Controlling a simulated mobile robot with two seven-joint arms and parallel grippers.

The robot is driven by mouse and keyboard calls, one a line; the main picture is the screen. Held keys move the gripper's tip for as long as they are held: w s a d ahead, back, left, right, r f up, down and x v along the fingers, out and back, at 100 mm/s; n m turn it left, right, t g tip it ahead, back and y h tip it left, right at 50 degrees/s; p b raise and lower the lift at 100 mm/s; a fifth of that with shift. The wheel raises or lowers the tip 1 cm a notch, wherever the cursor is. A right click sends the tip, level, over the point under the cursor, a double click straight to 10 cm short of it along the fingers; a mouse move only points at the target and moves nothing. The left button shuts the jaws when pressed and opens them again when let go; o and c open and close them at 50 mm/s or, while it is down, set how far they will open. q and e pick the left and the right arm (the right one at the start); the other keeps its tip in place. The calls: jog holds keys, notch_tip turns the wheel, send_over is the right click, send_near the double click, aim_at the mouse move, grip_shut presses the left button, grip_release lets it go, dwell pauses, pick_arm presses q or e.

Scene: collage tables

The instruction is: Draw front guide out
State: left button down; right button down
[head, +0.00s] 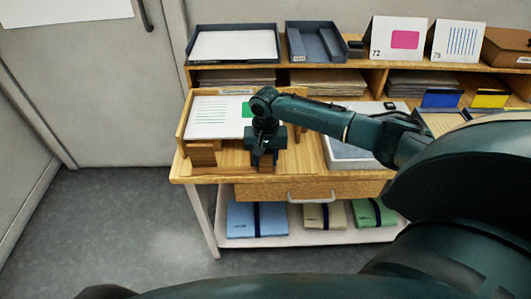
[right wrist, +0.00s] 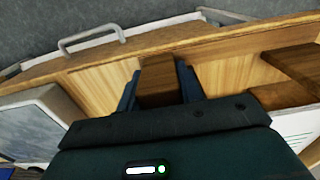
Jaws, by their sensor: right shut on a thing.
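My right gripper (head: 264,157) reaches down to the wooden table (head: 225,176) near its front edge. It is shut on a brown wooden guide piece (right wrist: 159,82), which shows between its two dark fingers in the right wrist view. In the head view the gripper mostly hides this piece. A second brown wooden block (head: 202,153) stands to the left, apart from the gripper; it also shows in the right wrist view (right wrist: 295,66). A white sheet with green lines (head: 208,115) lies behind the blocks, partly hidden by my arm. My left gripper is not in view.
A grey-white tray (head: 345,152) lies right of the gripper. Below are a drawer with a handle (head: 311,198) and a lower shelf (head: 285,240) with blue, tan and green folders. A raised shelf behind holds trays and cards. Bare tabletop lies along the front edge.

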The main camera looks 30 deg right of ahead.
jog(key=shift+s+a+f, duration=0.1)
jog(key=shift+s+a, duration=0.1)
jog(key=shift+s, duration=0.05)
jog(key=c, duration=0.9)
grip_release()
jog(key=shift+r, duration=0.2)
notch_tip(320, 180, up, 13)
